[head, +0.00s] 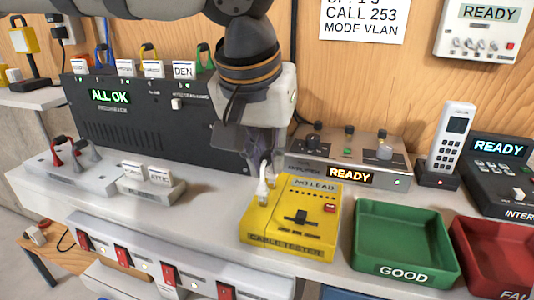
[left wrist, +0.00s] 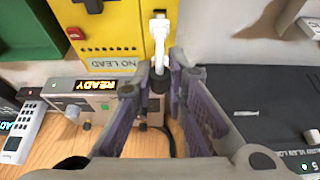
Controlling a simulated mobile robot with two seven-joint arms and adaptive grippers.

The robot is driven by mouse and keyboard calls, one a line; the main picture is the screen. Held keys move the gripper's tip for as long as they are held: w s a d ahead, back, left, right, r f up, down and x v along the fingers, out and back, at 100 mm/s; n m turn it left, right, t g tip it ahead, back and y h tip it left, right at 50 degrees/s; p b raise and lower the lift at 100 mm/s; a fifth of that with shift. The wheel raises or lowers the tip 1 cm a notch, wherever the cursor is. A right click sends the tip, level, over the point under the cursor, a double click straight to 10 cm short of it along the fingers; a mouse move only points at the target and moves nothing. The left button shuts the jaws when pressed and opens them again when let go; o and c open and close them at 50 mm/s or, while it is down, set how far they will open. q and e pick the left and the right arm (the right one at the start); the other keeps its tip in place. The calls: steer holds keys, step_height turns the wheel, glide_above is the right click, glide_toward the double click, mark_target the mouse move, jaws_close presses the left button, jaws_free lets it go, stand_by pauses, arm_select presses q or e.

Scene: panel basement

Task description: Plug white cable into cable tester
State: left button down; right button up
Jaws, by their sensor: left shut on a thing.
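The yellow cable tester (head: 330,238) sits on the white counter, its small display reading NO LEAD. It also shows at the top of the left wrist view (left wrist: 98,47). My left gripper (head: 262,160) points down over the tester's back left corner, shut on the white cable (head: 263,193). In the left wrist view the white cable's end (left wrist: 160,32) sticks out past the fingertips (left wrist: 160,78), over the tester's edge. I cannot tell whether it touches the tester or sits in a socket. The rest of the cable is mostly hidden.
A green GOOD tray (head: 405,238) and red tray (head: 490,262) lie right of the tester. A grey READY box (head: 345,160) and dark ALL OK panel (head: 150,125) stand behind. Red switches (head: 122,256) line the front. Bare counter (head: 215,208) shows left of the tester.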

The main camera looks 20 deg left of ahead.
arm_select(q)
steer(key=shift+f, duration=0.9)
stand_by(1.9)
steer(key=c, duration=1.1)
jaws_free()
steer(key=shift+r, duration=0.1)
steer(key=shift+r, duration=3.7)
